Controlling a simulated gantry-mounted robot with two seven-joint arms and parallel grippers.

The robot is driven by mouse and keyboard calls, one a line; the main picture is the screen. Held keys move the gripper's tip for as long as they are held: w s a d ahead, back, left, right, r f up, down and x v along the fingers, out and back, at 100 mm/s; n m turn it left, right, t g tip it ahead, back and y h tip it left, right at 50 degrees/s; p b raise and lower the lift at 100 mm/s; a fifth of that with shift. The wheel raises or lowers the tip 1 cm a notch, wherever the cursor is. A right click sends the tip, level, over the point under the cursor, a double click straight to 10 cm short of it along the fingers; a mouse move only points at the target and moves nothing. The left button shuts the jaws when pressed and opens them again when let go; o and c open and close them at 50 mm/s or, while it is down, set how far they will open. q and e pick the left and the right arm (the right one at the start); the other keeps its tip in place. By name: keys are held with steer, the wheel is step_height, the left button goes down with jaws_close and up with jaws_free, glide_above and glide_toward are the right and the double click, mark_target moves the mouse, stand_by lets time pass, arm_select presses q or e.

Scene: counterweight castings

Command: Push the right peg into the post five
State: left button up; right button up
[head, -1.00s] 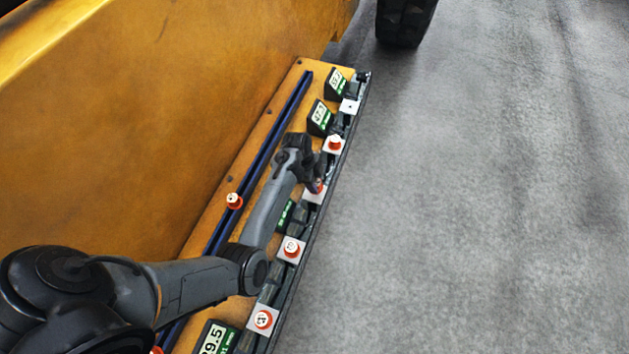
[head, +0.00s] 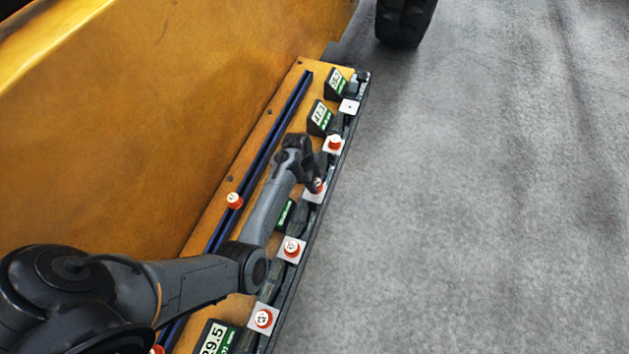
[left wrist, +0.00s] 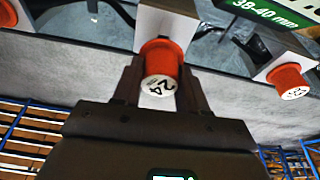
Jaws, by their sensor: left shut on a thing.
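My left gripper (head: 317,181) is shut on an orange peg (left wrist: 158,62) with a white cap marked 24. The peg is at the face of a white post block (left wrist: 165,24), the middle one of the row in the head view (head: 313,197); how deep it sits I cannot tell. Orange pegs stand at the two nearer blocks, a peg (head: 291,248) and a peg (head: 263,319), and at the block beyond, a peg (head: 334,143). The farthest white block (head: 349,106) shows no orange peg. My right gripper is out of view.
A loose orange peg (head: 234,200) stands by the dark blue rail (head: 268,140). Small displays with green labels, such as one (head: 218,338), line the yellow ledge. A tall yellow wall (head: 170,110) rises on the left. The grey floor (head: 470,220) on the right is clear.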

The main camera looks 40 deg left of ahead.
arm_select(q)
steer(key=shift+p, duration=0.3)
steer(key=shift+f, duration=0.1)
stand_by(0.5)
steer(key=shift+f+b, duration=1)
steer(key=shift+f, duration=0.65)
steer(key=o, duration=1.2)
steer(key=shift+c, duration=0.2)
steer(key=shift+r, duration=0.1)
steer(key=v, duration=1)
steer(key=shift+r+b, duration=0.3)
steer(key=shift+b, duration=0.05)
